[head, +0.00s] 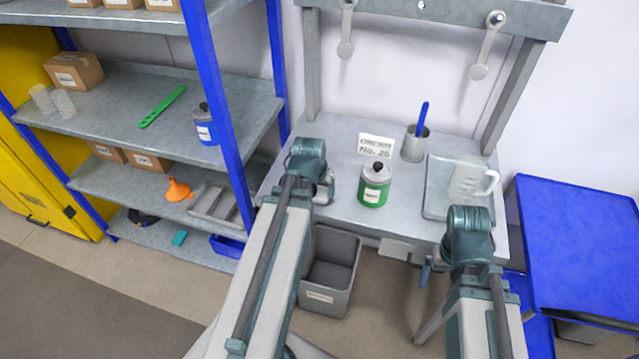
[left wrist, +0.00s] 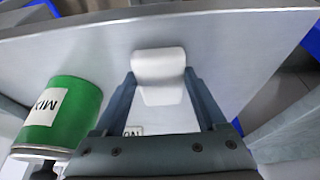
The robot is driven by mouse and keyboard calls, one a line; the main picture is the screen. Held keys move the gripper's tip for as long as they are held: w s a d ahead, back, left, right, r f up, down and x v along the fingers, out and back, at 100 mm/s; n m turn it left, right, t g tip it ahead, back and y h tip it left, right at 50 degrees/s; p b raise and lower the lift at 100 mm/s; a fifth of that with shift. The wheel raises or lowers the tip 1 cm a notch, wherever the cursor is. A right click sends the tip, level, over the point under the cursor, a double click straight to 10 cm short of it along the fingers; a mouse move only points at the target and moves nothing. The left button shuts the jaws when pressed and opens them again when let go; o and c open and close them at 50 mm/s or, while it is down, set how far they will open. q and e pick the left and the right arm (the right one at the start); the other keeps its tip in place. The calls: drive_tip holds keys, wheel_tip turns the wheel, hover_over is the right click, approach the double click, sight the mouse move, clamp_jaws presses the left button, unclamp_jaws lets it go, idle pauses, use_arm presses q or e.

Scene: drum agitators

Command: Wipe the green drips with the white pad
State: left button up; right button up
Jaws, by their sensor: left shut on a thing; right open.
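My left gripper (head: 326,190) is low over the left part of the grey bench, partly hidden by its own arm. In the left wrist view, its fingers (left wrist: 160,88) are shut on the white pad (left wrist: 158,65), a rounded white block against the bench top. I cannot tell whether the pad touches the surface. The green can (head: 374,186) with a grey lid and white label stands just right of this gripper; it also shows in the left wrist view (left wrist: 66,112). I cannot make out green drips. My right gripper (head: 425,272) is open below the bench's front edge.
A small sign (head: 376,146), a grey cup with a blue-handled tool (head: 415,144) and a white jug (head: 469,184) on a tray (head: 437,203) stand on the bench (head: 345,128). A grey bin (head: 331,275) is below. Shelves stand left, a blue table (head: 580,240) right.

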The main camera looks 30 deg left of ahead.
use_arm(q)
drive_tip(key=shift+s+d, duration=0.15)
drive_tip(key=shift+s, duration=0.3)
drive_tip(key=w, duration=0.2)
drive_tip(key=shift+w+a, duration=0.3)
drive_tip(key=shift+a, duration=0.05)
drive_tip(key=shift+w+a, duration=0.35)
drive_tip(key=shift+w, duration=1.1)
drive_tip(key=shift+w+a, duration=0.3)
drive_tip(key=shift+w, duration=1.15)
drive_tip(key=shift+w+a, duration=0.35)
drive_tip(key=shift+w, duration=1.1)
drive_tip(key=p+v, duration=0.3)
drive_tip(key=shift+w+r, duration=0.15)
drive_tip(key=shift+w, duration=0.1)
wheel_tip(320, 180, up, 5)
drive_tip(key=p, duration=0.4)
drive_tip(key=shift+w+f, duration=0.1)
drive_tip(key=shift+f, duration=0.1)
use_arm(e)
wheel_tip(320, 180, up, 8)
drive_tip(key=w+a, duration=0.1)
drive_tip(key=a, duration=0.1)
drive_tip(key=shift+f, duration=0.25)
use_arm(q)
drive_tip(key=shift+a+f, duration=0.1)
drive_tip(key=shift+f, duration=0.05)
use_arm(e)
drive_tip(key=shift+a+f, duration=0.1)
drive_tip(key=shift+f, duration=0.05)
